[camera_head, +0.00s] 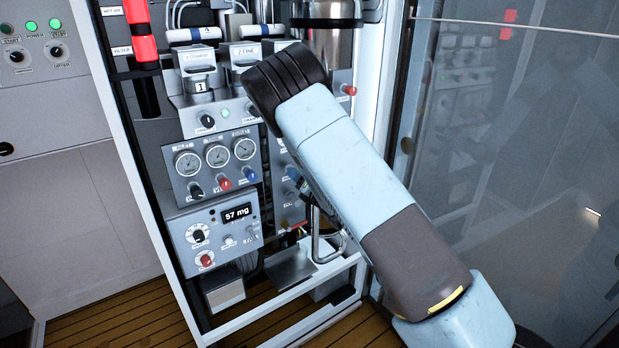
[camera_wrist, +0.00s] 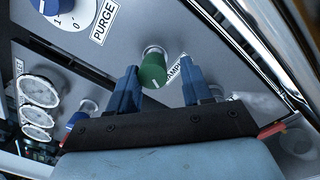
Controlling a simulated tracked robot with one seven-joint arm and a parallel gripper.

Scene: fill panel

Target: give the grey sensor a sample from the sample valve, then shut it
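A green knob (camera_wrist: 153,69) with a white pointer line shows in the wrist view, beside a partly hidden label that appears to read SAMPLE. My gripper (camera_wrist: 159,72) has its two blue fingers spread apart. The knob appears in the gap between the fingertips, with no visible contact; how far ahead it sits I cannot tell. In the head view my arm covers the gripper and the green knob. A grey unit with a lit 57 mg display (camera_head: 237,214) is on the lower panel. I cannot tell which item is the grey sensor.
A blue knob (camera_wrist: 52,6) marked PURGE is at the upper left of the wrist view. Round gauges (camera_wrist: 38,90) line the left side. In the head view, a bent metal tube (camera_head: 326,246) and a metal tray (camera_head: 290,272) sit low in the frame. Glass stands at right.

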